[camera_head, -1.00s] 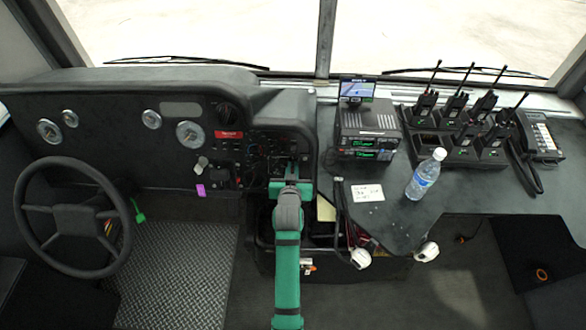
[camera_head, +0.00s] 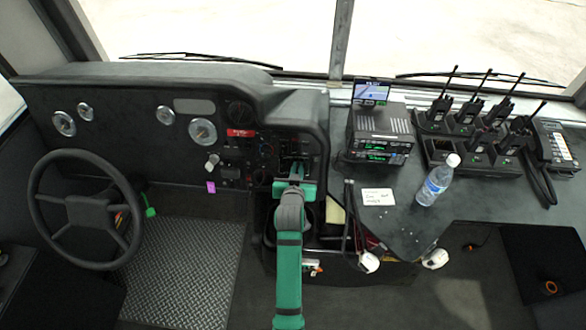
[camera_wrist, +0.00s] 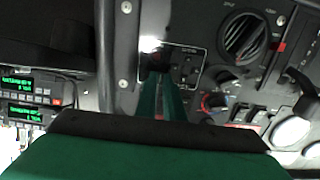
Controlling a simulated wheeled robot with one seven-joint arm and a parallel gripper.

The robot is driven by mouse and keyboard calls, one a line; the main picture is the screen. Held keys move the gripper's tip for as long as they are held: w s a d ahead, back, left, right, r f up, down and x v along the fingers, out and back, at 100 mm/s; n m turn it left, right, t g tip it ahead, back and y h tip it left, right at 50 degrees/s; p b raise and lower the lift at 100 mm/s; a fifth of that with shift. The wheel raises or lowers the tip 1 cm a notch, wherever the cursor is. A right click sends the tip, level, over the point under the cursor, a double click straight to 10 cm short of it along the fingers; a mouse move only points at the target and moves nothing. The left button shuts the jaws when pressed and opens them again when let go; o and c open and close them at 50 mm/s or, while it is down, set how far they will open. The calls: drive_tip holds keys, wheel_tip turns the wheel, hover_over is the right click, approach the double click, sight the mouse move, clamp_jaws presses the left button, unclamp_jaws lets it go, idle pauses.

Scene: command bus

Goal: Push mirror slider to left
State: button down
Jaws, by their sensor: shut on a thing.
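My gripper (camera_head: 298,170) reaches the right end of the dashboard's control panel, and its green arm hides part of the area below. In the wrist view, the green fingers (camera_wrist: 160,92) are close together at a small framed mirror panel (camera_wrist: 188,66). They are shut on a small dark knob (camera_wrist: 156,60), which I take to be the mirror slider. The fingers hide most of it, and its exact position along its track cannot be told. A bright spot of light lies just above the knob.
A radio stack (camera_head: 380,135), a water bottle (camera_head: 438,180) and handheld radios stand on the right counter. The steering wheel (camera_head: 85,210) is at left.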

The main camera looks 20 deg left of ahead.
drive_tip(key=shift+a, duration=0.25)
drive_tip(key=c, duration=1.8)
unclamp_jaws()
drive_tip(key=shift+c, duration=0.2)
drive_tip(key=shift+d, duration=0.1)
drive_tip(key=v, duration=1)
drive_tip(key=shift+s+r, duration=0.2)
drive_tip(key=shift+s, duration=0.05)
drive_tip(key=shift+s, duration=0.1)
